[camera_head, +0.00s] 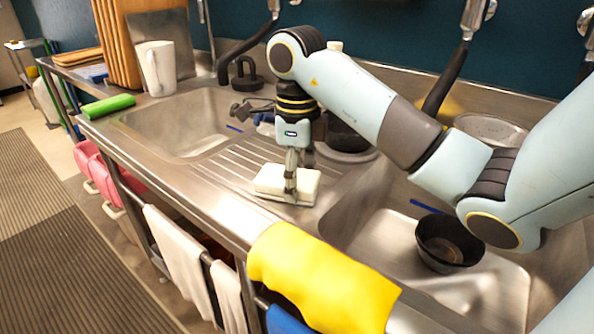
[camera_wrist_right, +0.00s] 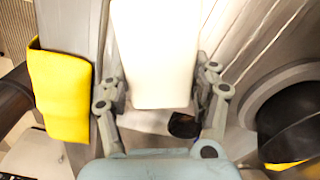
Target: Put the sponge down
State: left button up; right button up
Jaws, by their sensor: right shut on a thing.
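The white sponge (camera_head: 271,180) is a pale block at the ribbed drainboard (camera_head: 237,166) between the two sinks. My right gripper (camera_head: 291,192) comes down over it from above, with its fingers shut on it. In the right wrist view the sponge (camera_wrist_right: 156,50) fills the upper middle, between the two fingers of my right gripper (camera_wrist_right: 160,95). The sponge looks level and low over the drainboard; I cannot tell whether it touches the metal. My left gripper is not in view.
A yellow cloth (camera_head: 322,282) hangs over the counter's front edge. The right sink holds a dark bowl (camera_head: 449,242). The left sink (camera_head: 175,122) looks mostly empty. A green roll (camera_head: 109,106) and a white pitcher (camera_head: 157,68) stand farther left. A dark pot (camera_head: 345,137) is behind the gripper.

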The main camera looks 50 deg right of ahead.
jog(key=shift+f, duration=0.1)
jog(key=o, duration=1)
jog(key=shift+o, duration=0.2)
notch_tip(320, 180, up, 12)
jog(key=p, duration=1.2)
jog(key=shift+r, duration=0.25)
jog(key=shift+f, duration=0.1)
